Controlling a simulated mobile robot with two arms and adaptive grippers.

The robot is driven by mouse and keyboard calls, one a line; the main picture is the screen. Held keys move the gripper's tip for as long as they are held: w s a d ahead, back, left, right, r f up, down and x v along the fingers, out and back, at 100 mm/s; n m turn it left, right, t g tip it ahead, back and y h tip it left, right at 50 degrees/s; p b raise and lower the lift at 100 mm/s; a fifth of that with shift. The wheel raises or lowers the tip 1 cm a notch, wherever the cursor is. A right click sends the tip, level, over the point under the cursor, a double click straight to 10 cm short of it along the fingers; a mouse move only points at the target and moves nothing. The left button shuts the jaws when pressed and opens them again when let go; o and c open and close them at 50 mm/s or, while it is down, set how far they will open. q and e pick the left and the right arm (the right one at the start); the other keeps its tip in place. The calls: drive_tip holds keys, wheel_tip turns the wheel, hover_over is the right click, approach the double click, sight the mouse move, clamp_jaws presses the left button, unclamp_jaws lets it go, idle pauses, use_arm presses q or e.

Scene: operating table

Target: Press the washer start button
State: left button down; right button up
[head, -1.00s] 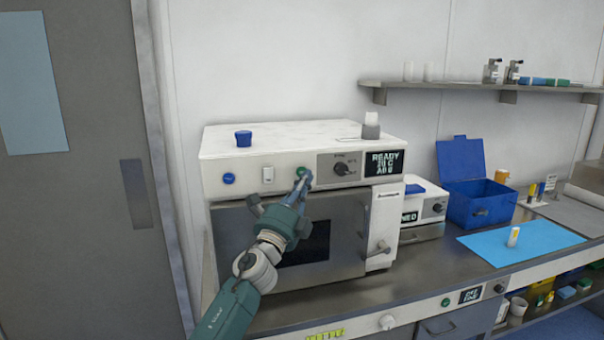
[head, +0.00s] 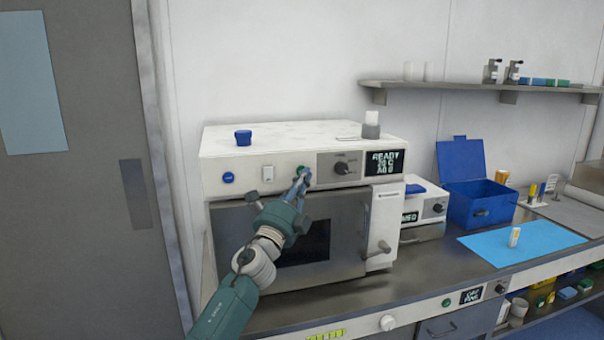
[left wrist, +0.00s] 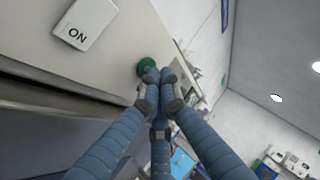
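The washer (head: 215,178) is a white and grey box on the counter with its front door closed. Its green button (head: 301,168) sits on the front panel, between a white switch (head: 268,173) and a dark knob (head: 341,168). My left gripper (head: 303,178) is at the green button, its fingertips partly covering it. In the left wrist view, the fingers (left wrist: 158,78) are drawn together with nothing between them, tips at the edge of the green button (left wrist: 146,68). I cannot tell whether they touch it. The display (head: 384,162) reads READY. My right gripper is not in view.
A blue button (head: 228,178) is on the panel's left. A small white device (head: 424,210), an open blue box (head: 480,207) and a blue mat (head: 480,243) lie to the right.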

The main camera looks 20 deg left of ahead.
use_arm(q)
drive_tip(key=shift+w+a, duration=0.1)
drive_tip(key=shift+w, duration=0.05)
idle(0.5)
drive_tip(key=shift+s+d+p, duration=0.3)
drive_tip(key=shift+s+d, duration=0.15)
drive_tip(key=shift+s, duration=0.25)
drive_tip(key=s+d+p, duration=0.1)
drive_tip(key=s, duration=0.1)
drive_tip(key=s+d+p, duration=0.1)
drive_tip(key=s, duration=0.1)
drive_tip(key=shift+d, duration=0.4)
drive_tip(key=shift+f, duration=0.1)
idle(0.4)
